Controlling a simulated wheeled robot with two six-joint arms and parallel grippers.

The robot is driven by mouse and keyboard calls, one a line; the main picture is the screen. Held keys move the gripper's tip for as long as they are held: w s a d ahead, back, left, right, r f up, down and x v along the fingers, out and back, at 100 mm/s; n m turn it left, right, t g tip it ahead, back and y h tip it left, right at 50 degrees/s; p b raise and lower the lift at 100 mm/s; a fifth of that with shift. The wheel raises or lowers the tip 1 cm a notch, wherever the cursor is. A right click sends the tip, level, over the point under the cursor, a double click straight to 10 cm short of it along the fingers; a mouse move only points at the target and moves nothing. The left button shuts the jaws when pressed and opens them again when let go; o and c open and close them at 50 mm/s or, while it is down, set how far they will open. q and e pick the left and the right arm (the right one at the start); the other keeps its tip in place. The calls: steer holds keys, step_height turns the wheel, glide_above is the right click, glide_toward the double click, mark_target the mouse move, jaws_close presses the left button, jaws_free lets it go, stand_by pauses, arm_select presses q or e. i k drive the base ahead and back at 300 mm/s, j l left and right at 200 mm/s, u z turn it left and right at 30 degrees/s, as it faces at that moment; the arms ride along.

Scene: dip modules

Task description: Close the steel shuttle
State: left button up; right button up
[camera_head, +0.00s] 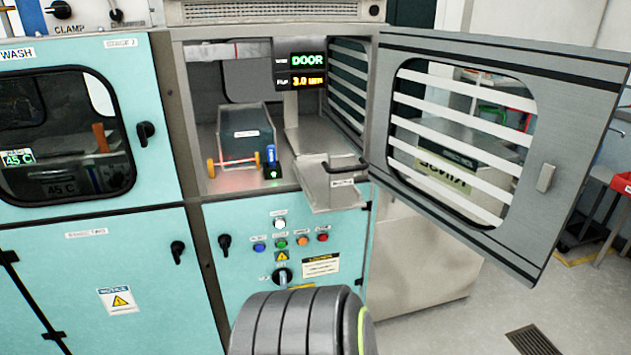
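The steel shuttle (318,193) is a flat grey metal tray at the right side of the open chamber. Its front end sticks out past the chamber opening, above the button panel. It has a dark handle (345,166) and a small white label on its front. A dark ribbed part of my own body shows at the bottom middle, well below the shuttle and apart from it. Neither of my grippers is in view.
The grey slatted chamber door (545,130) stands wide open to the right. Inside, a dark bin (246,150) with orange wheels sits left of the shuttle. A display (301,70) reading DOOR hangs above. Coloured buttons (281,244) lie below.

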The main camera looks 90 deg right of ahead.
mark_target(329, 185)
steer(key=z, duration=2.9)
